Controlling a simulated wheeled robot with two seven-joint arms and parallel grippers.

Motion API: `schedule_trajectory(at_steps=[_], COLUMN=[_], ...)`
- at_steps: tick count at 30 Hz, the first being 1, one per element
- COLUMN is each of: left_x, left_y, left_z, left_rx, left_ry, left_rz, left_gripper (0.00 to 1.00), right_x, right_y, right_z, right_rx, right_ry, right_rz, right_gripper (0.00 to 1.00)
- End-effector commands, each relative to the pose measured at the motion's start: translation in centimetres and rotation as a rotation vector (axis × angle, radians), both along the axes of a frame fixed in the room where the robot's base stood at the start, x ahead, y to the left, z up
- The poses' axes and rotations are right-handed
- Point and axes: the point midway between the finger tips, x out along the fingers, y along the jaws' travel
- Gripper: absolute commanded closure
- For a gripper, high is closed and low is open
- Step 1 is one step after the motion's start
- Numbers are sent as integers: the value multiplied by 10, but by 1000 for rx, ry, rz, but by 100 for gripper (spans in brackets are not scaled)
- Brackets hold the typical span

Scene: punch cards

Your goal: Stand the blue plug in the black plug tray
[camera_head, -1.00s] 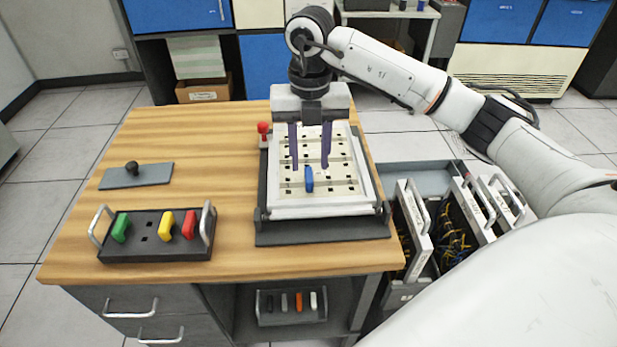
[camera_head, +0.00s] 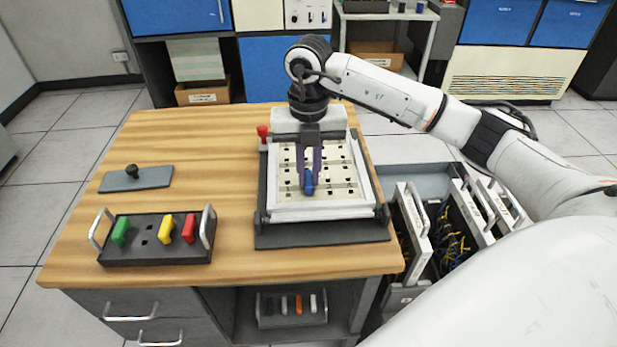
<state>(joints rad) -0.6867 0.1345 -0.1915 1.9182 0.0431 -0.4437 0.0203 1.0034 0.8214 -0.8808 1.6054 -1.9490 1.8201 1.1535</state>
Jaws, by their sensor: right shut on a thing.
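The blue plug (camera_head: 309,184) stands on the white socket board (camera_head: 320,213), near its middle left. My right gripper (camera_head: 309,178) comes down over it from behind, its purple fingers shut on the plug. I cannot tell whether the plug is still seated in a hole. The black plug tray (camera_head: 155,249) is at the front left of the wooden table. It holds a green plug (camera_head: 120,230), a yellow plug (camera_head: 166,229) and a red plug (camera_head: 189,228). Empty square holes show between the green and yellow plugs. My left gripper is not in view.
A grey plate with a black knob (camera_head: 135,178) lies behind the tray. A red knob (camera_head: 263,132) stands by the board's back left corner. The tray has upright metal handles (camera_head: 207,227) at both ends. Bare wooden table (camera_head: 220,170) lies between tray and board.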

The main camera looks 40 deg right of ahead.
Motion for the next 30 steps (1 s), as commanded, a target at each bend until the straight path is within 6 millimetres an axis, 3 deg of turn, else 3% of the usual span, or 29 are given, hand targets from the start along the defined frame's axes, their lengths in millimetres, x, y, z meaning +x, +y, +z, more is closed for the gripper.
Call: schedule_trajectory(at_steps=[5,15,30], left_x=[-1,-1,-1], left_y=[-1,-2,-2], left_z=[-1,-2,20], left_rx=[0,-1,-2], left_ry=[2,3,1], left_rz=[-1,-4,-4], left_gripper=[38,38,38], right_x=[1,1,0], right_y=[0,0,0], right_z=[18,84,121], right_rx=[2,0,0], right_ry=[-5,-5,-1], right_rz=[0,0,-1], right_gripper=[100,100,100])
